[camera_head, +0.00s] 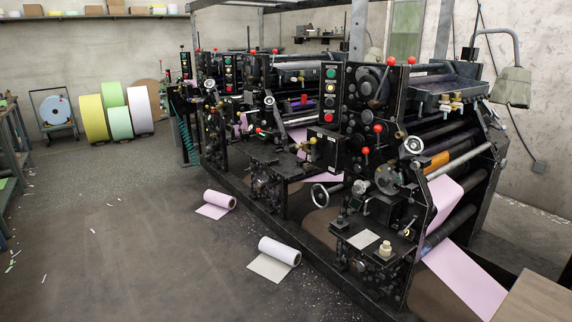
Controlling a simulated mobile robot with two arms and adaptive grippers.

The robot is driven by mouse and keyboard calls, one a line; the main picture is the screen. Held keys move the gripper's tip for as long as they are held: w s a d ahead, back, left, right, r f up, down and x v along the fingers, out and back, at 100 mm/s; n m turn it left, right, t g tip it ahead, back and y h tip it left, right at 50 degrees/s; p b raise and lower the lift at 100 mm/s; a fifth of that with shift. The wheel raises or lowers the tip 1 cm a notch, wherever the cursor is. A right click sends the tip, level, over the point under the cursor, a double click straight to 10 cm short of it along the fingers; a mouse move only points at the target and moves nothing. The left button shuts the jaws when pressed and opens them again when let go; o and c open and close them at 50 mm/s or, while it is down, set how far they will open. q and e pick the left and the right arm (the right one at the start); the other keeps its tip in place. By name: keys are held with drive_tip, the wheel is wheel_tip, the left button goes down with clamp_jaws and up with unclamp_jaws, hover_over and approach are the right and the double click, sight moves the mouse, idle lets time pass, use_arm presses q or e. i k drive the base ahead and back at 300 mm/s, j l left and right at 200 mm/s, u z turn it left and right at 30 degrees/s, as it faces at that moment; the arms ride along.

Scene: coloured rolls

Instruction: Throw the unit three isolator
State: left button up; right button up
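A long black printing press (350,185) runs from the centre back to the right foreground, built of several units. The nearest unit carries a panel of green, red and yellow buttons (330,87). A black box (326,150) with a small yellowish knob stands out from its left side. A farther unit has a similar button panel (229,75), and another panel (186,66) shows behind it. I cannot tell which fitting is the unit three isolator; no readable label or clear switch position shows. Neither of my grippers is in view.
A white roll (280,250) and a pink roll (219,199) lie partly unwound on the floor beside the press. Large coloured rolls (93,118) stand at the back wall. A brown board (535,298) fills the bottom right corner. The left-centre floor is mostly open, with paper scraps.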

sight(316, 157)
drive_tip(key=i+j+z, duration=0.3)
drive_tip(key=i+j, duration=1.1)
